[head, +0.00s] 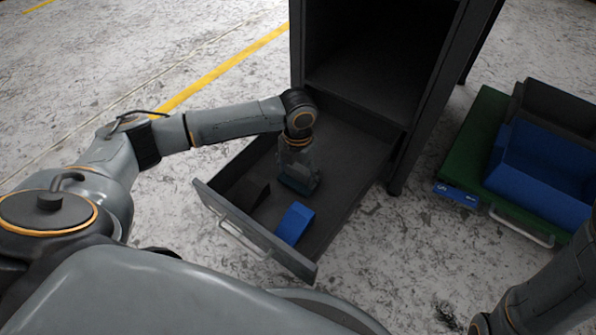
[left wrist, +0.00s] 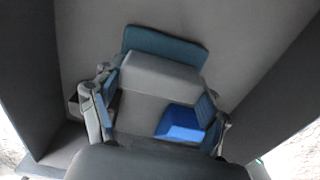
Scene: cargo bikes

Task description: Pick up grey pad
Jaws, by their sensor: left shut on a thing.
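A grey pad (left wrist: 160,76) with a teal strip along its far edge shows in the left wrist view, between the fingers of my left gripper (left wrist: 158,97). In the head view my left gripper (head: 299,178) points down inside the open drawer and is shut on the pad, which it mostly hides. I cannot tell whether the pad touches the drawer floor. My right gripper is out of view; only part of that arm shows at the lower right.
The open drawer (head: 345,208) of a dark cabinet (head: 442,75) has raised walls around my gripper. A blue block (head: 294,223) and a dark wedge (head: 248,191) lie near its front. At the right, a green cart (head: 462,150) carries a blue bin (head: 540,175) and a dark bin.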

